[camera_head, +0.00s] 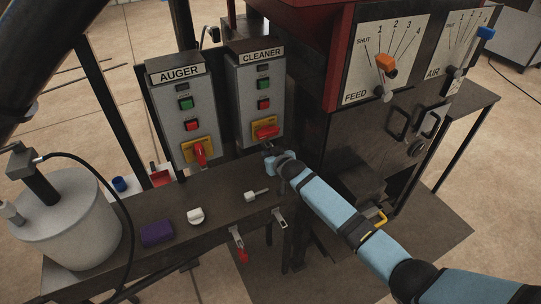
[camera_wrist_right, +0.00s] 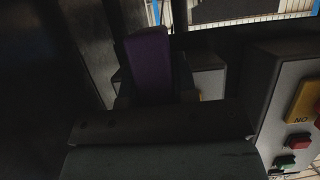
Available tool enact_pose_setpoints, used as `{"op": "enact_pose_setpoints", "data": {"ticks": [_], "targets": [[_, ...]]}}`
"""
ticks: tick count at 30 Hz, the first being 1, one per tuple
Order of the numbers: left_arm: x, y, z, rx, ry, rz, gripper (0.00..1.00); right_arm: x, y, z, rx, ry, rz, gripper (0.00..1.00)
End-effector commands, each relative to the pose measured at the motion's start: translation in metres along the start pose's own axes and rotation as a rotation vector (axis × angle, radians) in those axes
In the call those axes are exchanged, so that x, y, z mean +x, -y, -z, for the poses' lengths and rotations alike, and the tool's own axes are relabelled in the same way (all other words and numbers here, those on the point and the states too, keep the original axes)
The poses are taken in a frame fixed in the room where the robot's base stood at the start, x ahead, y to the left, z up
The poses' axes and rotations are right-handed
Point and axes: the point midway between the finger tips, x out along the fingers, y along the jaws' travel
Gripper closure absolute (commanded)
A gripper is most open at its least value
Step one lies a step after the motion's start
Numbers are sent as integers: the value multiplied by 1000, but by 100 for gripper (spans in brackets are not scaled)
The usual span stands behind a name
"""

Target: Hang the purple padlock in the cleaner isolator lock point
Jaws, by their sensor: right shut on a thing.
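My right gripper (camera_head: 272,152) is just below the cleaner box (camera_head: 260,95), close to its isolator, a red handle (camera_head: 265,132) on a yellow plate. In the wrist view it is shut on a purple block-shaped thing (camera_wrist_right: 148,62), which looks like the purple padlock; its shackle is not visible. In the head view the gripped padlock is hidden or too small to tell. The cleaner lock point cannot be made out, so I cannot tell whether the padlock touches it. My left gripper is not in view.
The auger box (camera_head: 183,110) with its red isolator handle (camera_head: 200,153) stands to the left. A dark purple block (camera_head: 157,233), a white knob-like piece (camera_head: 195,216) and a small pale part (camera_head: 256,196) lie on the bench (camera_head: 215,190). A grey drum (camera_head: 65,225) stands left.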

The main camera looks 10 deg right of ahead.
Motion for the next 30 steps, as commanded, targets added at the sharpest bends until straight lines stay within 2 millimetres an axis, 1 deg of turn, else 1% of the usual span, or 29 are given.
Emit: {"op": "enact_pose_setpoints", "data": {"ticks": [4,19,26,30], "targets": [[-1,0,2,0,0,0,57,0,0,1,1,-1,0,100],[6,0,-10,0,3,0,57,14,0,5,1,0,0,100],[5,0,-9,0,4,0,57,14,0,6,1,0,0,100],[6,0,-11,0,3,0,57,15,0,3,1,0,0,100]]}}
